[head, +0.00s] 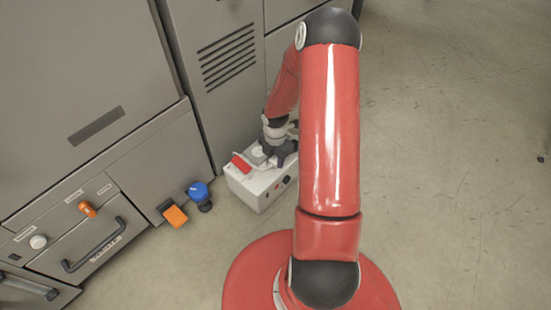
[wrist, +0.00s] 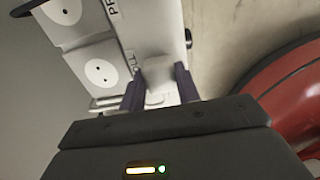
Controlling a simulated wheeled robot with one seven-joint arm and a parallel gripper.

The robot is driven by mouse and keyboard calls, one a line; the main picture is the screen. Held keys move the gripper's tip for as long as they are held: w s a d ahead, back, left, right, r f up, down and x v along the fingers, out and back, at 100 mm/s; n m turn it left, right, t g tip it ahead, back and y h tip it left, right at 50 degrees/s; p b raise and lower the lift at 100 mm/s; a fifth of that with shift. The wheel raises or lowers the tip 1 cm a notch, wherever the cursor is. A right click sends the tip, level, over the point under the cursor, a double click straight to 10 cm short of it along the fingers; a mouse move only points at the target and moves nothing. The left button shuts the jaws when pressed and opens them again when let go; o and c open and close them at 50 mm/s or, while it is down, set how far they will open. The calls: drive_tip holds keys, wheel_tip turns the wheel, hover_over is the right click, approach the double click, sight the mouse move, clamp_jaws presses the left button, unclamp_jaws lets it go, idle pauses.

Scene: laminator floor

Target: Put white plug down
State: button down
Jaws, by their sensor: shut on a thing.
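My gripper (wrist: 160,88) is shut on the white plug (wrist: 159,93), which shows as a pale block between the two dark fingers in the wrist view. In the head view my gripper (head: 279,152) is at the top of a white box (head: 262,197) on the floor, and the plug is too small and covered to make out there. The box (wrist: 146,20) also fills the upper middle of the wrist view, with round two-hole sockets (wrist: 102,73) on pale square plates beside the held plug. I cannot tell whether the plug touches the box.
A red piece (head: 241,163) is at the box's left top edge. A blue-topped item (head: 199,192) and an orange block (head: 174,215) are left of the box, by the grey cabinet (head: 105,65). The cabinet has a drawer handle (head: 95,246) and an orange knob (head: 87,208). Open floor (head: 450,170) lies right.

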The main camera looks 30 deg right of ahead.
drive_tip(key=shift+f+b, duration=0.3)
drive_tip(key=shift+f, duration=0.25)
drive_tip(key=c, duration=1)
unclamp_jaws()
drive_tip(key=shift+r, duration=0.1)
